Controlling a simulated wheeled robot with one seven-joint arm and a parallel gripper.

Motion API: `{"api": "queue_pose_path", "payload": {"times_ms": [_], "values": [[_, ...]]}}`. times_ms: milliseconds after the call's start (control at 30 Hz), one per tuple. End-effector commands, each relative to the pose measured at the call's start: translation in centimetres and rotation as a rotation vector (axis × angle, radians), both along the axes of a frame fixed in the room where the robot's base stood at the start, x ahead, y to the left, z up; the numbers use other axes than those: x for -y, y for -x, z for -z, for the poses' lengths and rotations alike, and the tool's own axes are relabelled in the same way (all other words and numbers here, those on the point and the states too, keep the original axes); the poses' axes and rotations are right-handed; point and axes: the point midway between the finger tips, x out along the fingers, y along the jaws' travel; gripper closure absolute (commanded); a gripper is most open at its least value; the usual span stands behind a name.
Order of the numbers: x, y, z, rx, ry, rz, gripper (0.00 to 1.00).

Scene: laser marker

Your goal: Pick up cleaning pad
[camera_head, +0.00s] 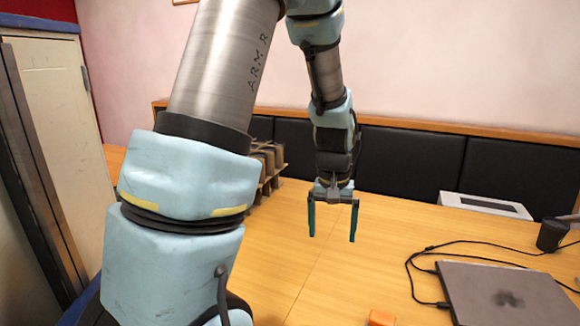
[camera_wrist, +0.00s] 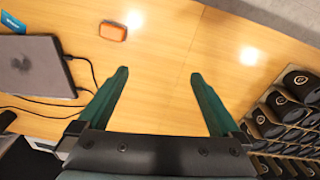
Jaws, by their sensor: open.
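A small orange block, which looks like the cleaning pad (camera_head: 381,317), lies on the wooden table at the bottom edge of the head view, partly cut off. In the wrist view my gripper (camera_wrist: 159,74) is open with only bare table between the fingers. The pad is apart from it, beyond the left finger.
A closed laptop (camera_head: 505,294) with black cables lies at the right, beside a dark cup-like object (camera_head: 551,235). A white device (camera_head: 485,206) stands at the back right. A rack of dark cylinders (camera_wrist: 285,125) stands opposite the laptop. The table middle is clear.

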Motion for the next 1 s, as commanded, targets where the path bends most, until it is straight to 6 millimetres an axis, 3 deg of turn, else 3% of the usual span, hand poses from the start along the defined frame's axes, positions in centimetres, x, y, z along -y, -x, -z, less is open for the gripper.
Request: {"api": "queue_pose_path", "payload": {"times_ms": [33, 200, 333, 500, 667, 767, 867, 967, 1000], "values": [[-3.2, 0.2, -0.2, 0.012, 0.006, -0.038, 0.00], [-11.3, 2.4, -0.8, 0.053, 0.009, -0.121, 0.00], [-15.1, 4.4, -1.0, 0.077, 0.002, -0.161, 0.00], [-17.2, 5.7, -1.0, 0.090, -0.005, -0.185, 0.00], [-17.3, 5.9, -0.9, 0.092, -0.006, -0.183, 0.00], [-16.1, 5.1, 0.2, 0.090, -0.008, -0.159, 0.00], [-12.6, 3.5, 2.8, 0.088, -0.014, -0.096, 0.00], [-6.6, 1.8, 6.5, 0.090, -0.018, -0.008, 0.00], [-3.8, 1.4, 8.0, 0.091, -0.017, 0.028, 0.00]]}}
